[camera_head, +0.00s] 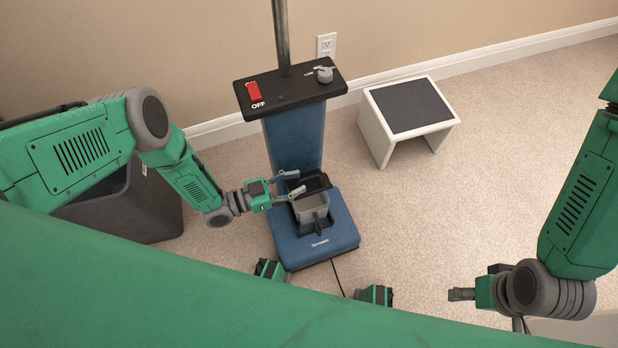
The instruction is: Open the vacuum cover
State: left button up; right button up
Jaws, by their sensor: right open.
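The blue vacuum (292,138) stands upright, with a black control panel on top that carries a red switch marked OFF and a grey knob. Low on its front, the black cover (316,182) appears tilted up at the back of a grey bin (311,207), whose open top shows. My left gripper (301,182) is at the left side of the cover and bin. Its two fingers are spread apart, with nothing seen between them; whether they touch the cover is unclear. My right gripper (463,294) is open and empty, low over the carpet, well right of the vacuum.
A white stool with a dark top (411,106) stands right of the vacuum near the wall. A dark bin (125,205) stands at left, partly behind my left arm. A black cord (337,277) runs from the vacuum's base.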

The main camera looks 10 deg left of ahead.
aim_at(309, 177)
pick_arm(q)
jog(key=shift+b+x, duration=0.3)
jog(key=shift+x, duration=1.65)
grip_shut()
jog(key=shift+w+a+r+b, duration=0.25)
jog(key=shift+w+a+r, duration=0.1)
jog(key=shift+w, duration=0.15)
jog(key=shift+w+a+r+b, duration=0.25)
jog(key=shift+w+a, duration=0.1)
jog(key=shift+w, duration=0.15)
grip_release()
